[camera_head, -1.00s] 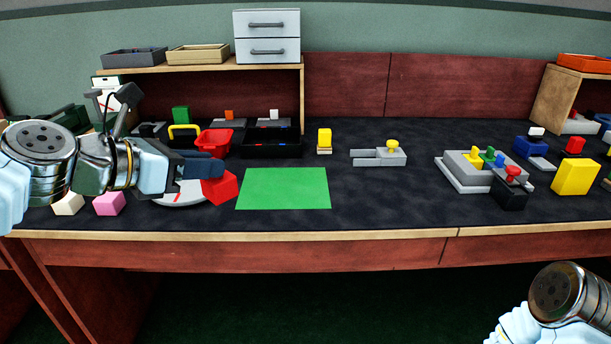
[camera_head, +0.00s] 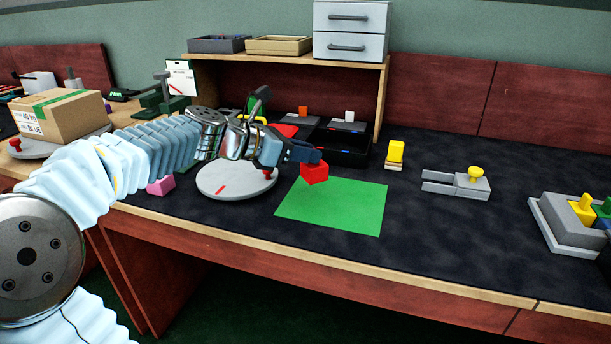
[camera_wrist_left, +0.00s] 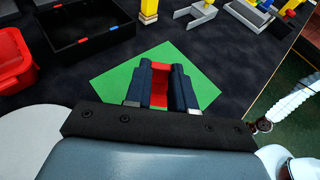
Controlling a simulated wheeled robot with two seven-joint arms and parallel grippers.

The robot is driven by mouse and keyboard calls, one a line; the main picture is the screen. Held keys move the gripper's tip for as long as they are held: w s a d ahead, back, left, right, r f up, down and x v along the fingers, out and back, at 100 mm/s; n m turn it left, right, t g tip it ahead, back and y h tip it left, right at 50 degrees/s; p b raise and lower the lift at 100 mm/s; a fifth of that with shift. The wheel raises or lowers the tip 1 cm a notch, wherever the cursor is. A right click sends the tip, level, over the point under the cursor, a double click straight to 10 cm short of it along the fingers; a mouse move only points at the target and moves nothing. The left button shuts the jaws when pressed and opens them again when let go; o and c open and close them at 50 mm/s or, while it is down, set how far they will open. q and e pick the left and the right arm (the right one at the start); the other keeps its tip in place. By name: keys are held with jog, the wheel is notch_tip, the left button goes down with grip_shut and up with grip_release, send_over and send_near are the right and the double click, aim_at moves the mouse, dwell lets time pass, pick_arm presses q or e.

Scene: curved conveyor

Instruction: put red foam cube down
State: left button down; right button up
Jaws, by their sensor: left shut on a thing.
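The red foam cube (camera_head: 314,173) is held at the tip of my left gripper (camera_head: 308,156), over the back left part of the green mat (camera_head: 345,212). In the left wrist view the red cube (camera_wrist_left: 159,87) shows between the two dark fingers of my left gripper (camera_wrist_left: 160,82), with the green mat (camera_wrist_left: 112,83) beneath and around. The fingers are shut on the cube. I cannot tell whether the cube touches the mat. My right gripper is not in view.
A round grey-white turntable (camera_head: 235,182) lies left of the mat. A black tray (camera_head: 345,150) and a red bin (camera_wrist_left: 14,62) stand behind. A yellow block (camera_head: 395,152) and a grey fixture (camera_head: 458,186) stand to the right.

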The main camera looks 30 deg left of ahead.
aim_at(301, 175)
pick_arm(q)
jog(key=shift+w+a+f, duration=0.2)
jog(key=shift+w+f, duration=0.1)
jog(key=shift+f, duration=0.15)
jog(key=shift+w+a+f, duration=0.2)
jog(key=shift+w+f, duration=0.05)
jog(key=shift+f, duration=0.15)
jog(key=shift+w+a+f+b, duration=0.15)
jog(key=shift+f+b, duration=0.2)
jog(key=shift+f, duration=0.65)
jog(key=shift+w+a+f+b, duration=0.15)
jog(key=shift+f+b, duration=0.15)
jog(key=shift+f, duration=0.7)
jog(key=shift+f, duration=0.15)
jog(key=c, duration=1)
grip_release()
jog(key=shift+o, duration=0.2)
jog(key=shift+s+a+r, duration=0.1)
jog(key=shift+s+r, duration=0.05)
jog(key=shift+r, duration=0.15)
jog(key=v, duration=1.1)
jog(key=shift+s+p, duration=0.25)
jog(key=shift+p, duration=0.2)
